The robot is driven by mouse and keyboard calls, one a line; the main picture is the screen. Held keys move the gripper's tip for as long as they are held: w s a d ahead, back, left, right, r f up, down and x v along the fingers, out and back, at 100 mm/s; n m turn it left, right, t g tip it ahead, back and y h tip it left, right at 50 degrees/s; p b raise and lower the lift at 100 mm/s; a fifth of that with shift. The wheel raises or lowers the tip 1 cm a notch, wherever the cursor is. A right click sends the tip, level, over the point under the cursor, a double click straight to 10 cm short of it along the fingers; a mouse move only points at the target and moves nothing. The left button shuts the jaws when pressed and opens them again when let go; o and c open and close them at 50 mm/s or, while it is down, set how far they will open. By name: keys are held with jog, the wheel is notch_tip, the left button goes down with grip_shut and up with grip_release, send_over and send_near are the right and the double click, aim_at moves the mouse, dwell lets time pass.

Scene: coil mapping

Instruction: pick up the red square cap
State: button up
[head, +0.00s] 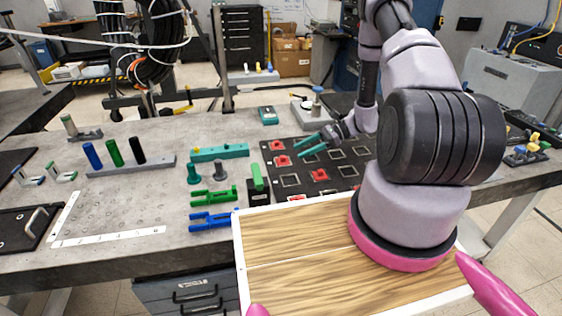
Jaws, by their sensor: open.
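Several red square caps lie on a black board with square outlines in the head view. One red cap (277,145) is at the board's far left, another red cap (283,161) is just nearer, and a third red cap (319,174) is farther right. Another red patch shows at the board's near edge, partly hidden. My gripper (302,150) has teal fingers pointing left, spread apart and empty. In the picture it is right of the two left caps and beyond the third; its height over the board is hard to tell.
The black board (354,170) sits on a grey table (140,215). My arm covers the board's right side.

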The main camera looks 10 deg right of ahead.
aim_at(288, 160)
jog(key=x, duration=0.5)
jog(key=shift+w+a+f, duration=0.1)
jog(key=shift+a, duration=0.3)
grip_shut()
